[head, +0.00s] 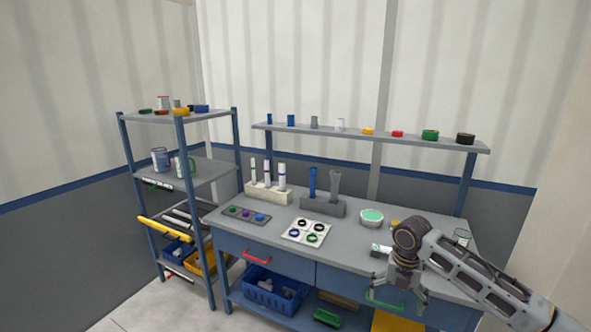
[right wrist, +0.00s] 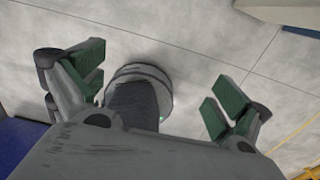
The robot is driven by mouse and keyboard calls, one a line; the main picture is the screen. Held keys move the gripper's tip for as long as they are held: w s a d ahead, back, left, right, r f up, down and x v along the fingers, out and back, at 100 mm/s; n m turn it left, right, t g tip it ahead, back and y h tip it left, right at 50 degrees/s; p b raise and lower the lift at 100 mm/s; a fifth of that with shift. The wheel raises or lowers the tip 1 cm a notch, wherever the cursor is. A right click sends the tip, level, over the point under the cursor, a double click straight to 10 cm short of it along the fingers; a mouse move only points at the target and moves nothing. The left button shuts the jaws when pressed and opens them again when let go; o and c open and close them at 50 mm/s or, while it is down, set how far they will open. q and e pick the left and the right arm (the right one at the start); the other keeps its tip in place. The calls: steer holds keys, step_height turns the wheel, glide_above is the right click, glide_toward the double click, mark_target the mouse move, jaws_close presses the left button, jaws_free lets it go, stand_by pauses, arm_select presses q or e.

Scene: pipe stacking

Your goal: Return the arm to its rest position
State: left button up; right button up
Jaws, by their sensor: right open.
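My right arm (head: 470,275) comes in from the lower right of the head view and reaches over the right front part of the workbench. My right gripper (head: 398,290) hangs downward at the bench's front edge, near the green drawer handle. In the right wrist view its green-padded fingers (right wrist: 155,85) are spread wide with nothing held between them, above the grey floor (right wrist: 200,40). My left arm and left gripper are in neither view.
The workbench (head: 350,258) holds a white pipe rack (head: 268,196), a grey pipe rack (head: 323,207), a white ring tray (head: 306,233) and a green-topped bowl (head: 371,217). A shelf unit (head: 184,170) stands left. Under the bench is a blue basket (head: 272,293). Floor in front shows clear.

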steer(key=w+f+m+t+y, duration=0.1)
steer(key=w+f+m, duration=0.1)
steer(key=f+m, duration=0.35)
steer(key=w+f+m+t, duration=0.1)
steer(key=w+f+m, duration=0.15)
steer(key=f, duration=0.65)
steer(key=s+d+f+m, duration=0.2)
steer(key=f+m, duration=0.2)
steer(key=f, duration=0.5)
steer(key=s+d+f+m, duration=0.1)
steer(key=f+m, duration=0.2)
steer(key=f, duration=0.6)
steer(key=s+d+f+m+h, duration=0.2)
steer(key=s+f+m, duration=0.7)
steer(key=s+f, duration=1.6)
steer(key=s+a+f+m, duration=0.2)
steer(key=s+f, duration=0.1)
steer(key=s, duration=0.9)
steer(key=s+a+f+m, duration=0.2)
steer(key=s+f, duration=0.1)
steer(key=s, duration=1)
steer(key=shift+s+f+g+y, duration=0.25)
steer(key=shift+f+g+y, duration=0.05)
steer(key=shift+f+g, duration=0.1)
